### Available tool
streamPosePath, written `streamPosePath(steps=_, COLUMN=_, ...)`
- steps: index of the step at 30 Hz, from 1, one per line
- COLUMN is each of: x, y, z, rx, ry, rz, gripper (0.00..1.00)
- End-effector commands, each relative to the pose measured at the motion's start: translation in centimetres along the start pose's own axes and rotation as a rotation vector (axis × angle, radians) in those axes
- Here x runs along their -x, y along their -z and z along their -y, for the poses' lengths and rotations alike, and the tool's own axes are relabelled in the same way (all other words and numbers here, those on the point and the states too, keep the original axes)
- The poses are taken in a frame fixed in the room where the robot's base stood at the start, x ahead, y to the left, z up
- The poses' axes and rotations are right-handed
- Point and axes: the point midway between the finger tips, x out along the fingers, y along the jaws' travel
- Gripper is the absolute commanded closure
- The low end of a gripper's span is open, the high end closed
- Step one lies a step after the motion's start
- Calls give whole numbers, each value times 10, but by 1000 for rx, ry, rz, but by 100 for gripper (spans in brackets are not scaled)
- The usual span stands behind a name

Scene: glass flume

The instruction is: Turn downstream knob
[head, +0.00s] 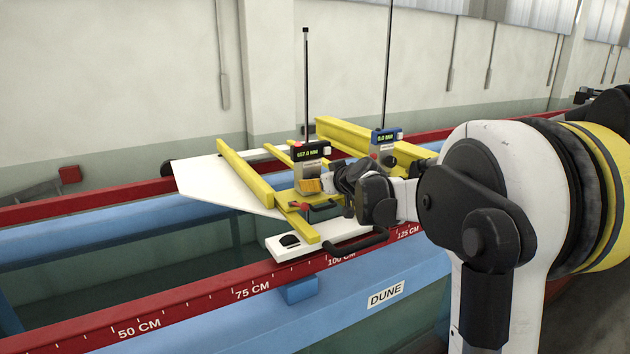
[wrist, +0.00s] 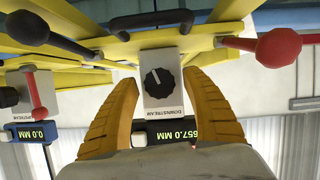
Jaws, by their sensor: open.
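The downstream knob (wrist: 158,83) is a black round dial with a white pointer mark, on a white box labelled DOWNSTREAM, seen upside down in the wrist view. My gripper (wrist: 161,79) is open, with one yellow finger on each side of the box and knob. I see gaps between the fingers and the knob; they are not closed on it. The box's display (wrist: 190,132) reads 657.0 MM; it also shows in the head view (head: 311,151).
A red ball-ended lever (wrist: 278,46) and a black lever (wrist: 40,32) flank the knob. The upstream gauge (head: 386,136) reads 0.0 MM. Yellow bars (head: 245,172) and the red flume rail (head: 200,300) lie around and below my gripper. Thin upright rods rise from both gauges.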

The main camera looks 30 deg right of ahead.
Motion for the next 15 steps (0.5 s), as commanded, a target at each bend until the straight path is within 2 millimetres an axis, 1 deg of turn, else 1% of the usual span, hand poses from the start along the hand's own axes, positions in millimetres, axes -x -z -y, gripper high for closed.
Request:
streamPosePath(steps=8, x=-2, y=0, z=0, rx=0, ry=0, rz=0, gripper=44)
streamPosePath(steps=9, x=-2, y=0, z=0, rx=0, ry=0, rz=0, gripper=51)
streamPosePath(steps=11, x=-2, y=0, z=0, rx=0, ry=0, rz=0, gripper=70)
streamPosePath(steps=12, x=-2, y=0, z=0, rx=0, ry=0, rz=0, gripper=82)
streamPosePath(steps=13, x=-2, y=0, z=0, rx=0, ry=1, rz=0, gripper=91)
streamPosePath(steps=14, x=-2, y=0, z=0, rx=0, ry=1, rz=0, gripper=96)
streamPosePath(steps=15, x=-2, y=0, z=0, rx=0, ry=1, rz=0, gripper=96)
